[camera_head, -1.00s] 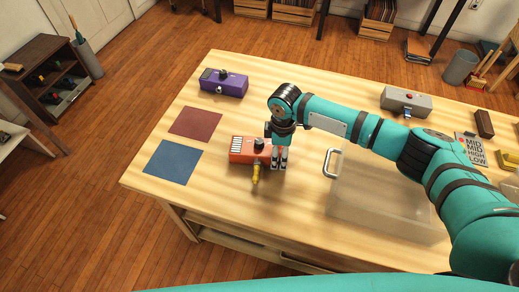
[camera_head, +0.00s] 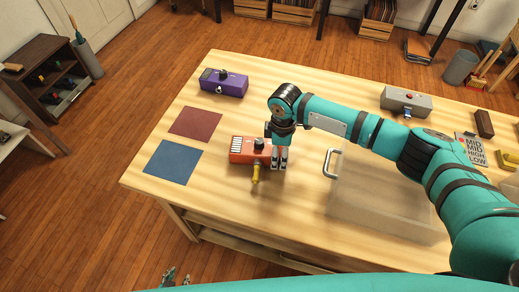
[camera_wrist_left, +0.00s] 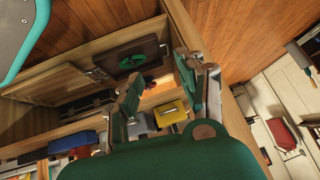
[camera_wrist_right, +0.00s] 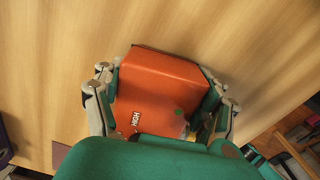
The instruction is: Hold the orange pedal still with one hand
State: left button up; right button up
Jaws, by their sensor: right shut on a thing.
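The orange pedal (camera_head: 243,149) stands on the wooden table in the head view, with a black knob and a yellow plug (camera_head: 256,176) at its front. My right gripper (camera_head: 279,163) is at its right end. In the right wrist view my right gripper (camera_wrist_right: 165,105) has a finger on each side of the orange pedal (camera_wrist_right: 160,85), shut on it; a label reading HIGH shows. My left gripper (camera_head: 175,277) just shows at the bottom edge of the head view, away from the pedal. In the left wrist view my left gripper (camera_wrist_left: 158,85) has its fingers apart with nothing between them.
A purple pedal (camera_head: 223,83), a red mat (camera_head: 195,123) and a blue mat (camera_head: 172,162) lie left and behind on the table. A clear bin (camera_head: 385,205) with a metal handle is at right. A grey box (camera_head: 406,102) stands farther back. The table's front left is bare.

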aim_at(259, 154)
pick_arm(q)
jog(key=w+d+r+m+t+h, duration=0.2)
jog(key=w+r+m+h, duration=0.15)
jog(key=w+r, duration=0.4)
jog(key=w+d+r+m+t+h, duration=0.2)
jog(key=w+r+t+h, duration=0.15)
jog(key=r, duration=0.65)
jog(key=s+d+r+m+g+h, duration=0.2)
jog(key=d+r+m+g+h, duration=0.15)
jog(key=r, duration=0.35)
jog(key=s+d+r+m+g+h, duration=0.1)
jog(key=d+r+m+g+h, duration=0.2)
jog(key=r+m+h, duration=0.25)
jog(key=w+d+r+m+g, duration=0.1)
jog(key=d+m+g, duration=0.1)
jog(key=m, duration=0.1)
jog(key=w+d+r+m+g+y, duration=0.1)
jog(key=d+r+m+g, duration=0.1)
jog(key=m, duration=0.1)
jog(key=w+d+r+m+g, duration=0.1)
jog(key=d+m+g, duration=0.1)
jog(key=m, duration=0.2)
jog(key=shift+w+d+r+g, duration=0.25)
jog(key=shift+r+g, duration=0.05)
jog(key=shift+g, duration=0.1)
jog(key=w+d+r+m+y, duration=0.5)
jog(key=w+m+y, duration=0.2)
jog(key=w+m, duration=0.2)
jog(key=shift+x, duration=4.3)
